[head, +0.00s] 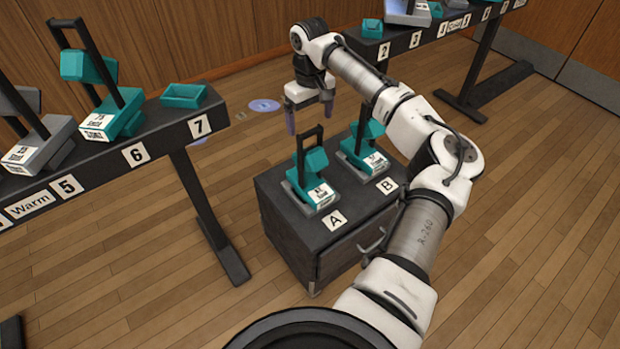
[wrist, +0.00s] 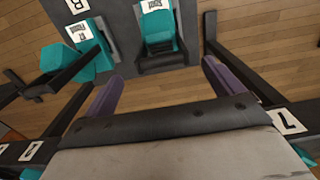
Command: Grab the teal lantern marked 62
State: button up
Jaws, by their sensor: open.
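Two teal lanterns with dark upright handles and grey-edged bases stand on a dark cabinet: one by label A (head: 316,161), one by label B (head: 366,157). In the wrist view, the A lantern (wrist: 158,27) appears ahead between the fingers and the B lantern (wrist: 88,62) to the left. Another teal lantern (head: 112,118) stands at slot 6 on the left rack. The number plates are too small to read, so I cannot tell which is 62. My gripper (head: 309,112) is open and empty, with purple fingers, above and behind the cabinet; it also shows in the wrist view (wrist: 163,75).
The dark cabinet (head: 290,238) has a drawer handle in front. Another rack (head: 400,45) stands at the back right. Wood floor between is open.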

aim_at(310, 136)
jog(key=f, duration=0.6)
jog(key=shift+s+f, duration=0.2)
jog(key=shift+f, duration=0.1)
grip_shut()
dwell(0.4)
